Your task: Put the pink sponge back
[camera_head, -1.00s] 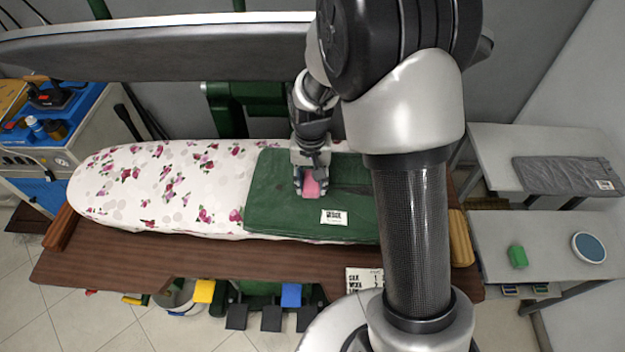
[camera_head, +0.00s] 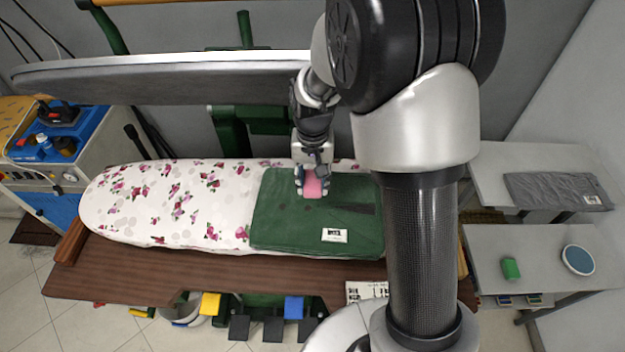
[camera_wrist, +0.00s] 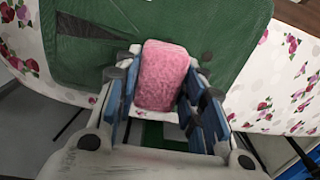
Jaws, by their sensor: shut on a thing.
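The pink sponge (camera_head: 313,187) is held between the fingers of my gripper (camera_head: 312,180), over the folded green garment (camera_head: 285,225) on the ironing board. In the wrist view the sponge (camera_wrist: 163,75) sits between the blue-padded fingers of my gripper (camera_wrist: 165,95), with a pale layer at its lower end. I cannot tell for sure whether the sponge touches the garment. The garment has a white label (camera_head: 334,235) and a dark streak near its right side.
The flowered ironing board (camera_head: 150,205) has a brown wooden shelf (camera_head: 140,270) in front. A grey press arm (camera_head: 160,82) spans behind. At right, a table holds a green sponge-like block (camera_head: 511,268) and a round blue-topped dish (camera_head: 578,260). A folded grey garment (camera_head: 556,190) lies farther back.

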